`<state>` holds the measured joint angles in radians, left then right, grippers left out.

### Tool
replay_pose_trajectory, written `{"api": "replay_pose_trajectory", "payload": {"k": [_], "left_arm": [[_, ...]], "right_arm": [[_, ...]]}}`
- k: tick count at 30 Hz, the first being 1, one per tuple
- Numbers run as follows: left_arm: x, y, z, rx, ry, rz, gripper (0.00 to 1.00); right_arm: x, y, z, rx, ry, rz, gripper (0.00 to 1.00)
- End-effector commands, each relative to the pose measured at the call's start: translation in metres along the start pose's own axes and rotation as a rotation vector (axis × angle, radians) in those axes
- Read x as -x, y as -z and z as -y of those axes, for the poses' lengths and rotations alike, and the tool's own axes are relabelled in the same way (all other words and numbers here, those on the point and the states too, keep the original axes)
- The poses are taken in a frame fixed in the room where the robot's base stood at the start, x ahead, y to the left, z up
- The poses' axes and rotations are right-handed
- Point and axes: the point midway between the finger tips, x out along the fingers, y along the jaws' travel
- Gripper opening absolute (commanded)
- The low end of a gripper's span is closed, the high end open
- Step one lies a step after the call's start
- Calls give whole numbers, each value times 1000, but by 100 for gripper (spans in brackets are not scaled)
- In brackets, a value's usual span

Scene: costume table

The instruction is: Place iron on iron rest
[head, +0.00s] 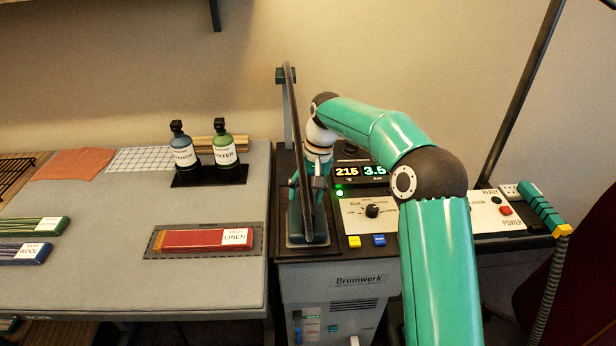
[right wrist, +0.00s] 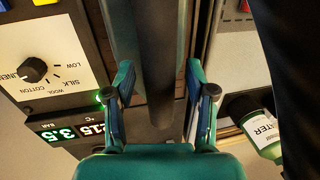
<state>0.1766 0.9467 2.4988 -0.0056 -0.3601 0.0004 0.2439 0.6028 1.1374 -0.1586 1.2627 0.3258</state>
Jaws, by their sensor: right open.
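What looks like the iron (head: 296,222), a teal body with a dark upright part, stands on a grey plate at the left end of the black station. That plate (head: 306,243) appears to be the iron rest, but the arm and dark part hide much of it. My right gripper (head: 308,188) reaches in from the right beside the iron's upper part. In the right wrist view my right gripper (right wrist: 159,75) is open, with a dark round bar (right wrist: 154,60) between its fingers; contact cannot be told. My left gripper is not in view.
The control panel (head: 386,219) with dial and lit displays stands just right of the iron. A grey pressing table (head: 110,270) at left holds a red LINEN bundle (head: 190,240) and two bottles (head: 224,150). A tall dark pole (head: 515,105) leans at right.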

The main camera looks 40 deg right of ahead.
Motion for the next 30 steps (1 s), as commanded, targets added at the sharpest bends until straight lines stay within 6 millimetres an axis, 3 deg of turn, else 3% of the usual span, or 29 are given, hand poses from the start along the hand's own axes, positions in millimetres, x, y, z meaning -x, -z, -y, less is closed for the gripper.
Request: {"api": "replay_pose_trajectory", "payload": {"k": [18, 30], "left_arm": [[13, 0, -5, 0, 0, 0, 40], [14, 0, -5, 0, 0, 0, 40]], "right_arm": [[106, 1, 1, 1, 1, -3, 55], [116, 0, 0, 0, 0, 0, 55]]}}
